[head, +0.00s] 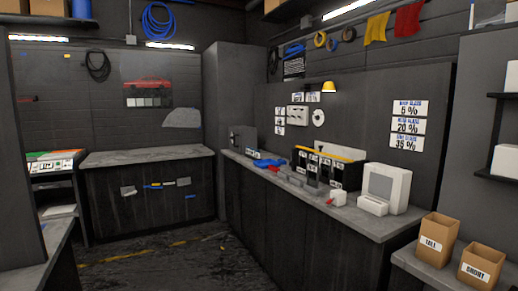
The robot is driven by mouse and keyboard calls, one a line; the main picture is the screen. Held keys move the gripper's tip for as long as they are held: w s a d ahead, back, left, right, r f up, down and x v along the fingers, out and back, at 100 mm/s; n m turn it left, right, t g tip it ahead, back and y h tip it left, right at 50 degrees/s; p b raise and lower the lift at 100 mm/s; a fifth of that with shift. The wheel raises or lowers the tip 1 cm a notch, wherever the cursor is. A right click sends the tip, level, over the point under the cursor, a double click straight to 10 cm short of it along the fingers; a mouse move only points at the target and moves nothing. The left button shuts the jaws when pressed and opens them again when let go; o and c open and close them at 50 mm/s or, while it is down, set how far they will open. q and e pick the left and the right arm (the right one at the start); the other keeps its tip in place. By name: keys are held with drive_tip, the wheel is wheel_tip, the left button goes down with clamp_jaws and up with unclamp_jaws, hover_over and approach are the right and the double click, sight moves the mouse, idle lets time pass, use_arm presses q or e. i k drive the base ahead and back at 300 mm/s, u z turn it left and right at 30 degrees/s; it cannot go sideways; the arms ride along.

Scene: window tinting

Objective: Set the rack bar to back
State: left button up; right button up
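A dark rack (350,176) with several white labels stands on the long counter at the right. A thin yellow bar (335,154) runs along its top; this may be the rack bar. The rack is small and far off, so I cannot tell the bar's setting. Neither of my grippers is in view.
The long grey counter (372,222) also holds a white boxy device (385,187), a blue item (269,162) and small tools. Two open cardboard boxes (437,238) marked tall and short (481,266) stand at the near right. The floor (165,262) in the middle is clear.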

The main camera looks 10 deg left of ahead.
sight(321, 147)
drive_tip(key=u, duration=0.85)
drive_tip(key=i, duration=2.15)
drive_tip(key=z, duration=1.5)
drive_tip(key=i, duration=0.8)
drive_tip(key=z, duration=0.8)
